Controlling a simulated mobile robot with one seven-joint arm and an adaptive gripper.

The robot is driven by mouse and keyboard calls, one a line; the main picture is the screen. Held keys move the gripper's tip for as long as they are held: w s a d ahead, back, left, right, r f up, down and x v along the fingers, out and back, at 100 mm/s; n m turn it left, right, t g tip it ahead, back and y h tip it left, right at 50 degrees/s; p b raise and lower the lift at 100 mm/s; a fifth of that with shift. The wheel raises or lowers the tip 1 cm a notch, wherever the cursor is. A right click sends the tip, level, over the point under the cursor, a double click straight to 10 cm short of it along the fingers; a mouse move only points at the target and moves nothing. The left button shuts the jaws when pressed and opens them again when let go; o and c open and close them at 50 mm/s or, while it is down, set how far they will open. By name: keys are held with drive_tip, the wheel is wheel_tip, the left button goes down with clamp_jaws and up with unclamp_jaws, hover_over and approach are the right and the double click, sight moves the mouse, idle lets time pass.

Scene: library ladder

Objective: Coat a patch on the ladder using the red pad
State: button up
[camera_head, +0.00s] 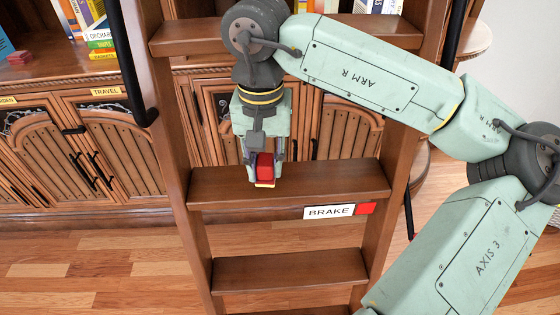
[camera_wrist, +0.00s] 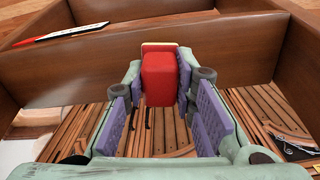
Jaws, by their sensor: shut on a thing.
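The red pad (camera_head: 265,168) is a small red block with a pale yellow layer at its lower end. My gripper (camera_head: 264,160) points down and is shut on the pad. In the wrist view, the red pad (camera_wrist: 160,80) sits between the fingertips of my gripper (camera_wrist: 158,75), with its pale edge at the far side. The brown wooden ladder (camera_head: 330,178) has several treads. The pad is at the upper face of a middle tread (camera_wrist: 80,62); I cannot tell whether it touches. I see no clearly marked patch.
A carved cabinet (camera_head: 100,150) with books (camera_head: 98,30) stands behind. A black rail (camera_head: 130,65) runs beside the ladder's left upright. Wood floor (camera_head: 90,260) is clear at lower left.

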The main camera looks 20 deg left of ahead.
drive_tip(key=shift+a+f, duration=0.15)
drive_tip(key=shift+a, duration=0.3)
drive_tip(key=shift+d, duration=0.1)
drive_tip(key=shift+w+d+f+b, duration=0.1)
drive_tip(key=shift+w+d+b, duration=0.25)
drive_tip(key=shift+d, duration=0.55)
drive_tip(key=shift+w+d+f+b, duration=0.1)
drive_tip(key=shift+w+d+b, duration=0.2)
drive_tip(key=shift+d, duration=0.55)
drive_tip(key=shift+w+d+b, duration=0.3)
drive_tip(key=shift+w+d, duration=0.05)
drive_tip(key=shift+d, duration=0.55)
drive_tip(key=b, duration=0.1)
hover_over(337, 179)
drive_tip(key=shift+f, duration=0.15)
wheel_tip(337, 179, up, 6)
drive_tip(key=p, duration=0.4)
drive_tip(key=shift+w+a+r, duration=0.1)
drive_tip(key=shift+r, duration=0.1)
